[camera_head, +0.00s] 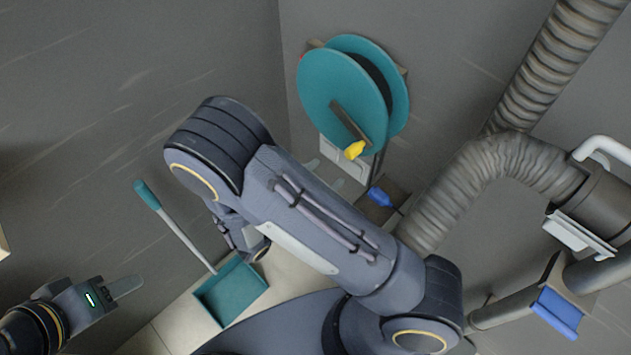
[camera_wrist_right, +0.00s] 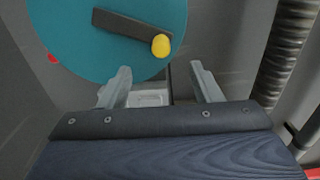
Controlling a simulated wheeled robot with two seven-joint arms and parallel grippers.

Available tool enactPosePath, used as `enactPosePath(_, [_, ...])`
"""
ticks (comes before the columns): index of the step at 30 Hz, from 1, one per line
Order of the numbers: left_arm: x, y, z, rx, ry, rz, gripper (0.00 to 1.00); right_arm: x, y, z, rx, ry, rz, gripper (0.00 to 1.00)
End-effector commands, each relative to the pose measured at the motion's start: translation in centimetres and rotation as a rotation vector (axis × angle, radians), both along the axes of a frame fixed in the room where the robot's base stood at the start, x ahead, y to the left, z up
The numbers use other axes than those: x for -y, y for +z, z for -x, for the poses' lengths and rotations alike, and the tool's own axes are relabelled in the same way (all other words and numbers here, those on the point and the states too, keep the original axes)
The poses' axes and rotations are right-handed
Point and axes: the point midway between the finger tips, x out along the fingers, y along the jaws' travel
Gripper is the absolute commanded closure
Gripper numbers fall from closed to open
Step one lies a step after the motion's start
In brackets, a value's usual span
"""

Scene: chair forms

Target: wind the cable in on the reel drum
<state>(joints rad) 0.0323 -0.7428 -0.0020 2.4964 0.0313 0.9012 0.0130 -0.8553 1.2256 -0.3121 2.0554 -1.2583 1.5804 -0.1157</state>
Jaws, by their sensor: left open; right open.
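The teal reel drum (camera_head: 325,92) is mounted on the back wall, with a dark crank arm (camera_head: 347,122) and a yellow crank knob (camera_head: 354,150) on its near face. A dark cable (camera_head: 377,166) hangs from the reel to a blue piece (camera_head: 379,196) below. My right gripper (camera_head: 327,172) is mostly hidden behind my arm in the head view. In the right wrist view its two fingers (camera_wrist_right: 160,88) are apart and empty, just below the yellow knob (camera_wrist_right: 161,45) and crank arm (camera_wrist_right: 122,24). My left gripper (camera_head: 128,284) is open at the lower left, far from the reel.
A teal dustpan (camera_head: 231,291) with a long handle (camera_head: 172,222) stands on the floor near the left wall. Ridged grey ducts (camera_head: 465,185) run along the right of the reel. A blue-fronted fixture (camera_head: 558,312) is at the lower right.

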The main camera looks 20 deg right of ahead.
Motion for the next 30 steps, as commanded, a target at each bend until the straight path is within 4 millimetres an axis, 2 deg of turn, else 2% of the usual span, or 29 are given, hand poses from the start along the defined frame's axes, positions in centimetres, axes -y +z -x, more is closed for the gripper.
enactPosePath(9, [0.0, 0.2, 0.0, 0.000, 0.000, 0.000, 0.54, 5.8, 0.0, -2.2, -0.002, -0.008, -0.002, 0.42])
enactPosePath(15, [0.0, 0.1, 0.0, 0.000, 0.000, 0.000, 0.54, 8.4, 0.0, -3.3, -0.001, -0.007, -0.003, 0.42])
enactPosePath(21, [0.0, 0.0, 0.0, 0.000, 0.000, 0.000, 0.54, 9.6, 0.0, -3.9, -0.002, -0.004, -0.004, 0.42])
enactPosePath(30, [0.0, 0.0, 0.0, 0.000, 0.000, 0.000, 0.54, 9.8, 0.0, -3.9, -0.002, -0.004, -0.004, 0.43])
